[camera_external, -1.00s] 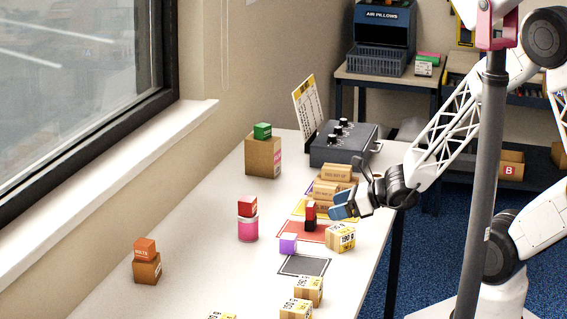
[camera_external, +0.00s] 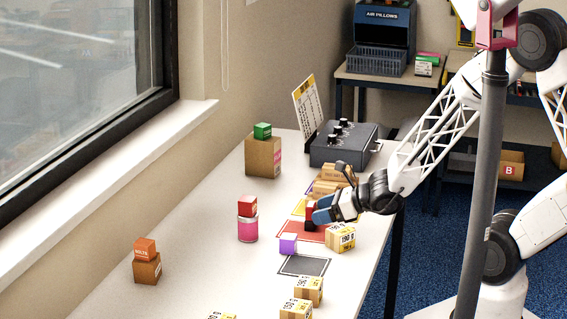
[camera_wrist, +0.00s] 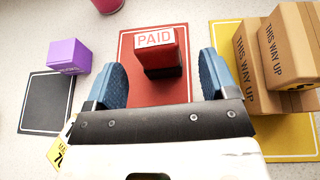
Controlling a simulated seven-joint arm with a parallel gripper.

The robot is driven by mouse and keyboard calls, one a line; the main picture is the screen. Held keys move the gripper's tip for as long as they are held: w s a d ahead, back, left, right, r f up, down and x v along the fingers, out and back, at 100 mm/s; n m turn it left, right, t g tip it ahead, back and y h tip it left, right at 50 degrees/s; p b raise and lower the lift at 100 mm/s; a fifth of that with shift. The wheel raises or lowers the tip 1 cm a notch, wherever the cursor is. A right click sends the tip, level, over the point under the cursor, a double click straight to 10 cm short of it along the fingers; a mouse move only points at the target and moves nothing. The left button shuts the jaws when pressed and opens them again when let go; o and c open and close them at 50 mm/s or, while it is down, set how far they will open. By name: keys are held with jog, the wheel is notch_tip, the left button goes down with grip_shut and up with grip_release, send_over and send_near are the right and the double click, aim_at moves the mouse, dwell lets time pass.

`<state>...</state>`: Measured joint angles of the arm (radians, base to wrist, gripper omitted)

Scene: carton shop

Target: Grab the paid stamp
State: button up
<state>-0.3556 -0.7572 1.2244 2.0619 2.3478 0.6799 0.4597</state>
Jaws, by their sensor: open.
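The paid stamp (camera_wrist: 156,50) is a red block with a white "PAID" label and a dark lower part. It stands on the red mat (camera_wrist: 128,92) in the wrist view. In the external view the stamp (camera_external: 309,211) is partly hidden by my gripper. My gripper (camera_wrist: 158,82) is open, its blue fingers spread to the left and right of the stamp's near side, with nothing between the tips that I can see held. In the external view my gripper (camera_external: 318,214) is low over the mat, close beside the stamp.
A purple box (camera_wrist: 69,56) sits by the black mat (camera_wrist: 45,102) on the left. Brown cartons (camera_wrist: 290,50) stand on the yellow mat (camera_wrist: 290,145) on the right. A yellow-labelled carton (camera_external: 341,238) is near my gripper. A pink tin (camera_external: 248,230) stands farther left.

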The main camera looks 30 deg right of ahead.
aim_at(311, 204)
jog(key=shift+x, duration=1.85)
jog(key=c, duration=1)
jog(key=shift+r, duration=0.1)
jog(key=shift+r, duration=4.95)
